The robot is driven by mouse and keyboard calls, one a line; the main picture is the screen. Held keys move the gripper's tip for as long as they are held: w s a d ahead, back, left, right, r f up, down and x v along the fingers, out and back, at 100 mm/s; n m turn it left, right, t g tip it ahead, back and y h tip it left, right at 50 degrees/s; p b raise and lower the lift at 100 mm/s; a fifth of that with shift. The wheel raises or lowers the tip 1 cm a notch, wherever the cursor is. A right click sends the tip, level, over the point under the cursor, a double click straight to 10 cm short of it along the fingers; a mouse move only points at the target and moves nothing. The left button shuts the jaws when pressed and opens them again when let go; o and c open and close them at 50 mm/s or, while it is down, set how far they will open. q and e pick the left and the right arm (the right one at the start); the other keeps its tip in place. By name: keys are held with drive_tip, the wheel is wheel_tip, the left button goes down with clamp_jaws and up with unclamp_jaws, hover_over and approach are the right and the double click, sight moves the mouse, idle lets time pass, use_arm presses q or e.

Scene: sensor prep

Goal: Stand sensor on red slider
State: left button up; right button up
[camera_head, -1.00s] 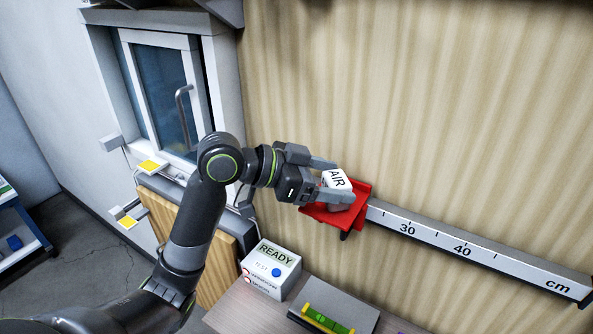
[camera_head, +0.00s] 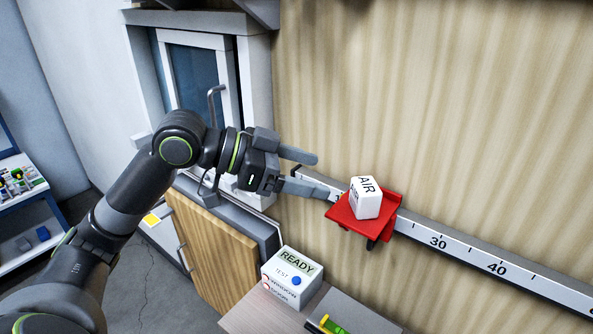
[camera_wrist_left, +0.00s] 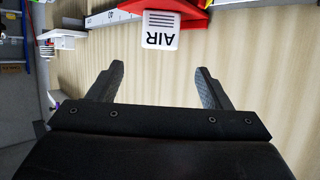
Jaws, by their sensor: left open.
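The white sensor (camera_head: 365,198), marked AIR, stands upright on the red slider (camera_head: 345,219), which sits on the ruler rail (camera_head: 466,257) along the wooden wall. My left gripper (camera_head: 322,175) is open and empty, to the left of the sensor and apart from it. In the left wrist view the sensor (camera_wrist_left: 160,30) sits beyond the open fingers (camera_wrist_left: 158,88), against the red slider (camera_wrist_left: 185,4); the picture is upside down there. My right gripper does not show.
A white box (camera_head: 291,277) reading READY, with a blue TEST button, stands on a bench below. A level with a green vial (camera_head: 333,325) lies to its right. A window (camera_head: 195,75) and a wooden cabinet door (camera_head: 208,240) are on the left. The wall right of the slider is clear.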

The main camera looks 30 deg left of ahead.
use_arm(q)
drive_tip(key=shift+v, duration=0.85)
